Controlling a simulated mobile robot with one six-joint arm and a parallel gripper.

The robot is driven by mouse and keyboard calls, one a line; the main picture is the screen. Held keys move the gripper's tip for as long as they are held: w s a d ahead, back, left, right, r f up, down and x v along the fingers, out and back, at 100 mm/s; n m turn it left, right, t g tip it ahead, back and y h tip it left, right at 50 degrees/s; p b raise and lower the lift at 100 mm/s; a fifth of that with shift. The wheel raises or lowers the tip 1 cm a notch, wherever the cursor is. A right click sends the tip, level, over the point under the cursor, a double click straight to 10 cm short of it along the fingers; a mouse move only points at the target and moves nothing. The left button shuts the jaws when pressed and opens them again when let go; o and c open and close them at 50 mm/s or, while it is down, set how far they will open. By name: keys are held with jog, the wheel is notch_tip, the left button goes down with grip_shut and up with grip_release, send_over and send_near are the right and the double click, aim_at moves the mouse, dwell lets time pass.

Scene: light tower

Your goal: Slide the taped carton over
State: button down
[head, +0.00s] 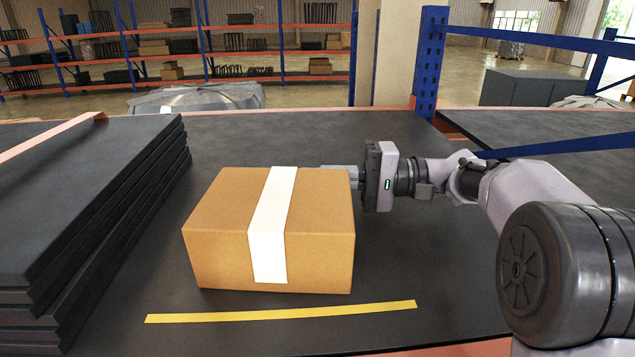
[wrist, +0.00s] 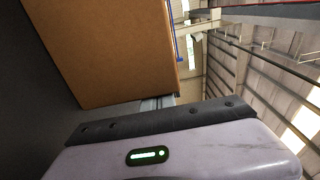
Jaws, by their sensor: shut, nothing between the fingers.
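A brown carton (head: 220,215) with a white strip of tape (head: 270,225) over its top and front sits on the dark shelf surface (head: 400,270). It lies behind a yellow line (head: 280,312) on that surface. My gripper (head: 345,168) is at the carton's far right corner, its fingers partly hidden behind the carton's top edge. In the wrist view the carton's side (wrist: 110,45) fills the upper left, and the fingertips (wrist: 158,103) show at its lower edge. I cannot tell whether they touch it. The fingers are shut with nothing between them.
A stack of dark flat panels (head: 90,200) stands to the left of the carton, with a narrow gap between. A blue rack post (head: 428,65) rises at the back right. Bare surface lies in front of the carton and to its right, under my arm.

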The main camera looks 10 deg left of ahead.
jog(key=shift+s+a+f+b, duration=0.1)
jog(key=shift+s+f+b, duration=0.3)
jog(key=shift+s+b, duration=0.1)
jog(key=shift+s+r, duration=0.4)
jog(key=shift+w+f, duration=0.1)
jog(key=shift+w, duration=0.2)
jog(key=w+d+b, duration=0.1)
jog(key=d, duration=0.4)
jog(key=d+b, duration=0.1)
jog(key=d, duration=0.5)
jog(key=w+d+b, duration=0.1)
jog(key=d+b, duration=0.1)
jog(key=d, duration=0.4)
jog(key=shift+w+d, duration=0.1)
jog(key=shift+w, duration=0.25)
